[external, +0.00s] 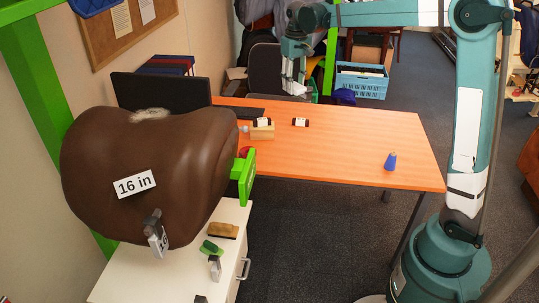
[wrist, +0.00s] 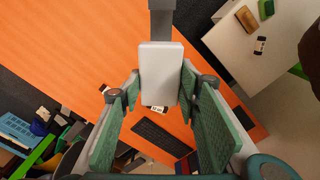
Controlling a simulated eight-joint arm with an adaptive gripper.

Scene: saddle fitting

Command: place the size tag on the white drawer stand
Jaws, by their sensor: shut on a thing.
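My gripper (external: 294,78) hangs over the far end of the orange table. In the wrist view my gripper (wrist: 160,88) is shut on a plain white block with a grey stem, which I take to be the size tag (wrist: 161,72). No print shows on the face I see. In the external view the tag is too small to make out. The white drawer stand (external: 120,285) is at the lower left, far from my gripper; its pale top (wrist: 235,62) shows at upper right in the wrist view.
On the stand lie a brown brush (external: 222,230), a green item (external: 211,248) and a grey-and-white piece (external: 214,267). The brown saddle (external: 110,150) overhangs the stand.

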